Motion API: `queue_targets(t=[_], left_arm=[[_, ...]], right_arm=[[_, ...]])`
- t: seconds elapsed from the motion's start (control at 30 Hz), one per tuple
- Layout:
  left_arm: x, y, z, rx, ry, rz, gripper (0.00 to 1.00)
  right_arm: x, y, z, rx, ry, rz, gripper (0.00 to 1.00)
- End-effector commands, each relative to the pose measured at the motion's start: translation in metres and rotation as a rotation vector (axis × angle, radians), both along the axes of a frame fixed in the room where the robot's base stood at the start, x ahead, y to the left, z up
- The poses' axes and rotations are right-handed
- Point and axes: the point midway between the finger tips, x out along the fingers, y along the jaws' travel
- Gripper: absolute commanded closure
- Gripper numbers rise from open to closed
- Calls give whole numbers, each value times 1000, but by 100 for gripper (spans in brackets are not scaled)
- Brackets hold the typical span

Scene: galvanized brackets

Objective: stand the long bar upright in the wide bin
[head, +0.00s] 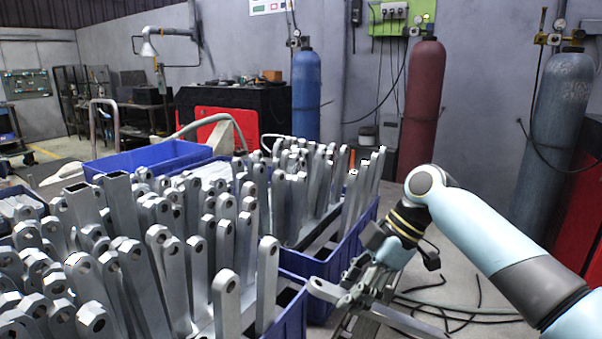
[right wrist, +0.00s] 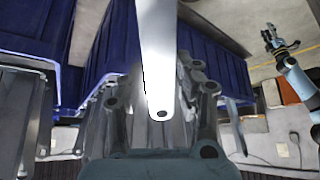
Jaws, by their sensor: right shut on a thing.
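The long bar (head: 328,291) is a flat grey metal bar with a holed, rounded end. My right gripper (head: 352,298) is shut on it, and the bar lies tilted, close to level, to the right of the bins. In the right wrist view the bar (right wrist: 158,55) runs between the fingers, its holed end near the palm. Blue bins hold grey bars; a front bin (head: 292,318) is packed with upright bars, and one behind it (head: 352,238) also holds bars. I cannot tell which is the wide bin. My left gripper (right wrist: 272,40) shows small in the right wrist view, fingers seemingly apart.
Another blue bin (head: 160,157) stands further back. Gas cylinders, blue (head: 305,95), dark red (head: 420,110) and grey (head: 557,140), stand along the wall. Dark hoses (head: 465,312) lie on the floor beside my right arm. Upright bars crowd the left foreground.

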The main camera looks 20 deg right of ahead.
Motion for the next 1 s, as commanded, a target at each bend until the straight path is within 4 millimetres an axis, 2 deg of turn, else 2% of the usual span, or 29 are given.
queue_targets(t=[0.03,0.2,0.3,0.4,0.5,0.6,0.73,0.87,1.0], left_arm=[[-6,0,22,0,8,1,60],[-10,-1,57,-2,14,1,60],[-13,-4,74,-5,18,2,60],[-16,-5,88,-6,22,3,60],[-15,-5,99,-6,20,3,60],[-10,-5,106,-6,14,2,60],[-4,-5,111,-5,3,2,60],[-3,-4,110,-5,2,2,60],[-3,-3,104,-3,2,1,60]], right_arm=[[7,14,35,103,-31,-73,100],[34,57,127,456,-199,-335,100],[46,72,179,606,-309,-446,100],[54,78,222,709,-403,-523,100],[60,80,255,773,-471,-567,100],[63,80,277,813,-517,-593,100],[65,79,292,839,-548,-608,100],[66,79,294,847,-559,-613,100],[66,79,285,846,-557,-613,100]])
